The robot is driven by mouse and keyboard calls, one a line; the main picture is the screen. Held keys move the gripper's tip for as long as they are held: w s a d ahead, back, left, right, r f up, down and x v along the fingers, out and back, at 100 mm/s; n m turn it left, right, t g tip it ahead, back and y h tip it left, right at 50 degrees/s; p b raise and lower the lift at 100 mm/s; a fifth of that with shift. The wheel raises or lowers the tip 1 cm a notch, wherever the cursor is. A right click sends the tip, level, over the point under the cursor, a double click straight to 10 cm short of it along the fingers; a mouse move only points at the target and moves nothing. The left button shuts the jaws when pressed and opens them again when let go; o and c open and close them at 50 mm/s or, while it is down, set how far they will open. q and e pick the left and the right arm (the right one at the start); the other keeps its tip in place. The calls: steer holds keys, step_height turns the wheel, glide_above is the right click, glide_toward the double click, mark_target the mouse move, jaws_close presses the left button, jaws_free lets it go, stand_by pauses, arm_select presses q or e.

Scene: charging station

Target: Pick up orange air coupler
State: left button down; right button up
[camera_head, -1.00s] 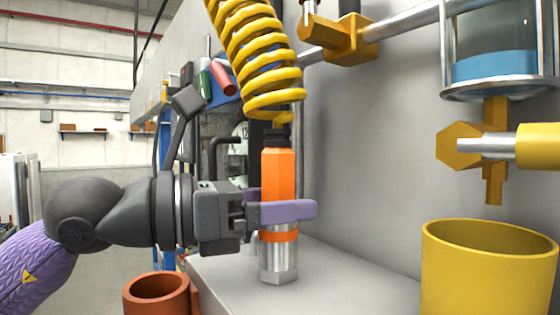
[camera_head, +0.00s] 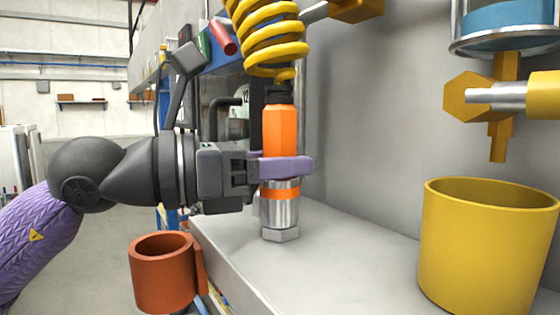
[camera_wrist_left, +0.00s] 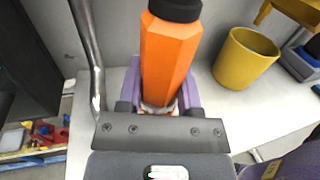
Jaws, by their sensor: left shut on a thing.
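The orange air coupler (camera_head: 279,130) has an orange hexagonal body, a black top and a silver lower end with an orange ring. It hangs upright below the yellow coiled hose (camera_head: 270,40). My left gripper (camera_head: 285,167) is shut on it around its middle, with the purple fingers on its sides. In the left wrist view the coupler (camera_wrist_left: 168,60) stands between the purple fingers, and its lower end is hidden by the gripper body. The coupler's silver end appears close above the grey ledge; I cannot tell if it touches. My right gripper is not in view.
A large yellow cup (camera_head: 488,250) stands on the grey ledge (camera_head: 330,270) at the right. A yellow valve with a silver pipe (camera_head: 500,96) juts out above it. An orange-brown cup (camera_head: 163,278) is mounted at the ledge's left edge. The ledge middle is clear.

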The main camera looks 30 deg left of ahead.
mark_target(280, 91)
arm_select(q)
step_height(280, 91, up, 7)
steer(key=p, duration=0.5)
steer(key=b+v, duration=0.9)
steer(key=v, duration=0.8)
steer(key=w, duration=0.2)
steer(key=w+a+p, duration=0.1)
steer(key=w+p, duration=0.1)
steer(key=w, duration=0.1)
steer(key=shift+w+a, duration=0.3)
steer(key=shift+w, duration=0.05)
steer(key=shift+f, duration=0.1)
